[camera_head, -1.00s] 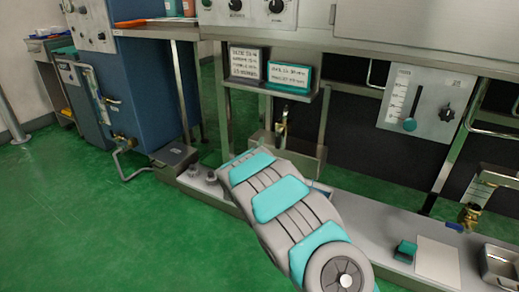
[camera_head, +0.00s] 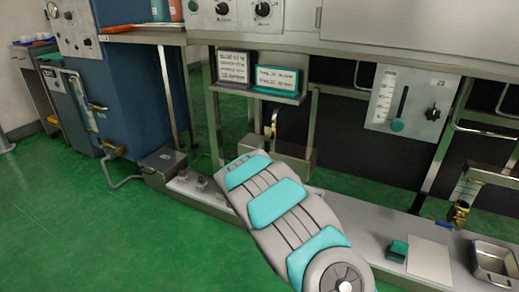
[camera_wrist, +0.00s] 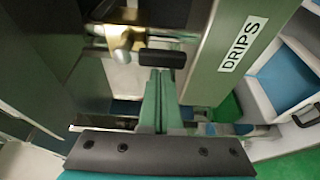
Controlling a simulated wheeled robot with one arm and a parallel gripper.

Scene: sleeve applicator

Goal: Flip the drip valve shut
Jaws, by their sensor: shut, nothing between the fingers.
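The drip valve is a brass fitting (camera_wrist: 122,36) with a short black handle (camera_wrist: 162,58), in the upper middle of the wrist view beside a metal post bearing a "DRIPS" label (camera_wrist: 243,44). My gripper (camera_wrist: 160,76) is shut and empty, its fingertips just below the black handle in the picture. I cannot tell whether they touch it. In the head view my arm covers the gripper. A small brass fitting with a dark upright part (camera_head: 272,122) shows beyond the arm, under two small signs; it may be the same valve.
A metal bench with a gauge panel (camera_head: 412,100) stands ahead. Another brass valve (camera_head: 459,213) and a metal tray (camera_head: 495,262) are at the right. A blue cabinet (camera_head: 135,95) stands at the left. The green floor (camera_head: 70,230) at the front left is clear.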

